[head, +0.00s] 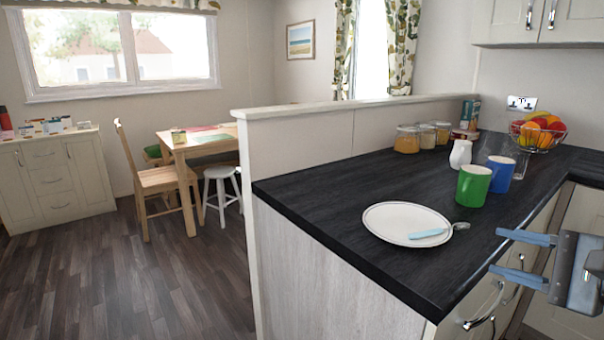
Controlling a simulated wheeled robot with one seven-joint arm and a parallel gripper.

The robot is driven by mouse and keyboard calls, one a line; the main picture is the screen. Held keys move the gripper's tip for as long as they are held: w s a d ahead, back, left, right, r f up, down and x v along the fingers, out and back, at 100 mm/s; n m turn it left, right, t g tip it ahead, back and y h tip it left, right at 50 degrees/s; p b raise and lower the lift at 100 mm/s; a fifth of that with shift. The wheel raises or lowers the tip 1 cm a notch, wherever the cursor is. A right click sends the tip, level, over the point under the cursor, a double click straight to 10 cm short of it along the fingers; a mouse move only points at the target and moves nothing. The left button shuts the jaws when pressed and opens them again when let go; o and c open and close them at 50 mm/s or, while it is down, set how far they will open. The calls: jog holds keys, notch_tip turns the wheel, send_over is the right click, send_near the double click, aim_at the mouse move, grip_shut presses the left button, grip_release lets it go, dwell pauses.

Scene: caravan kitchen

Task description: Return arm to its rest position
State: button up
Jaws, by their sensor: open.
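My gripper (516,255) shows at the right edge of the head view, beside the front edge of the dark worktop (330,212). Its two blue-grey fingers are spread apart and point left, with nothing between them. The rest of my arm is cut off by the right edge of the picture.
On the worktop are a white plate (390,224) with a spatula-like utensil (432,232), green (473,186) and blue (501,174) mugs, a white jug (460,154), several jars (407,140) and a fruit basket (538,140). Drawer handles (480,320) stick out below.

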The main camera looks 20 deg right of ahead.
jog(key=a+f+h, duration=0.1)
jog(key=a+f, duration=0.1)
jog(key=f, duration=0.1)
jog(key=s+a+f+n+h, duration=0.1)
jog(key=a+f, duration=0.1)
jog(key=f, duration=0.1)
jog(key=s+a+f+p, duration=0.1)
jog(key=f, duration=0.2)
jog(key=shift+s+a+f+h, duration=0.1)
jog(key=shift+a+f+h, duration=0.3)
jog(key=s+a+f+n+h+p, duration=0.1)
jog(key=s+a+f+n, duration=0.15)
jog(key=s, duration=0.35)
jog(key=s+a+f+n+g+h, duration=0.1)
jog(key=s+a+f+n, duration=0.1)
jog(key=s+a+n, duration=0.25)
jog(key=s+a+f+n+h+p, duration=0.1)
jog(key=s+a+f+n, duration=0.15)
jog(key=s, duration=0.35)
jog(key=s+a+r+n+y, duration=0.1)
jog(key=s+a+r+n, duration=0.1)
jog(key=s+r+n, duration=0.1)
jog(key=s+a+r+n+t, duration=0.1)
jog(key=s+a+r+n, duration=0.1)
jog(key=s+n, duration=0.4)
jog(key=shift+s+a+r+y+p, duration=0.35)
jog(key=shift+s+r+y+p, duration=0.1)
jog(key=shift+s+r, duration=0.45)
jog(key=shift+s+f, duration=0.1)
